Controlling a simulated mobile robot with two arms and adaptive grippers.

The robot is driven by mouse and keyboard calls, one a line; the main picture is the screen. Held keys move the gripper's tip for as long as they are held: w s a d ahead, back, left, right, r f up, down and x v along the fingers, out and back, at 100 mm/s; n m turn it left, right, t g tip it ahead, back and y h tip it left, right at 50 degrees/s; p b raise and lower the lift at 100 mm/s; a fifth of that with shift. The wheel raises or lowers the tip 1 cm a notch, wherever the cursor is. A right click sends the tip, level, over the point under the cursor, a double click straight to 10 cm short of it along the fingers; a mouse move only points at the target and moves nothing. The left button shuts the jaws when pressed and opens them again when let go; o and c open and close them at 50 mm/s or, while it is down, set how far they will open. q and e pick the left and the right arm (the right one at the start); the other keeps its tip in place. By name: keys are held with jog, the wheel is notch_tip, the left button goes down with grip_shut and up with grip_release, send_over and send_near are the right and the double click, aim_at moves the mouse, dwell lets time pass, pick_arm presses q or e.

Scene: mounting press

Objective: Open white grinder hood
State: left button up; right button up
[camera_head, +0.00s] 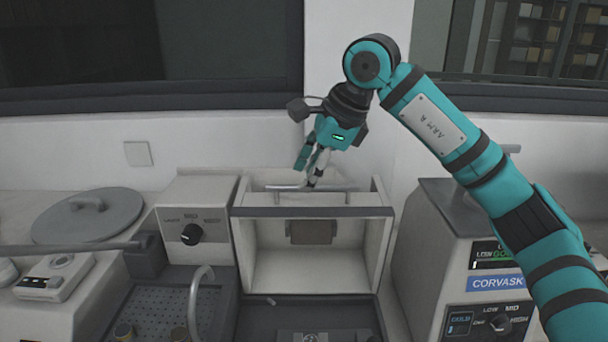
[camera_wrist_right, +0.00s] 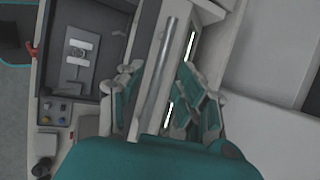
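The white grinder hood (camera_head: 313,211) is at the centre of the head view. Its dark front edge is raised, and the pale interior with a brownish block (camera_head: 311,232) shows below it. A metal bar handle (camera_head: 287,187) lies along the top of the hood. It also shows in the right wrist view (camera_wrist_right: 160,75), running between the fingers. My right gripper (camera_head: 309,172) reaches down from above to this handle. In the wrist view the right gripper (camera_wrist_right: 163,98) has its fingers apart on either side of the bar; contact is not clear. My left gripper is not in view.
A dark tray (camera_head: 160,300) with a curved pipe (camera_head: 194,290) is left of the hood, beside a knob panel (camera_head: 197,217). A round grey lid (camera_head: 88,214) lies farther left. A CORVASK machine (camera_head: 468,265) stands right. A wall rises behind.

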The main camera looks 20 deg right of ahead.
jog(key=shift+x, duration=1.2)
grip_shut()
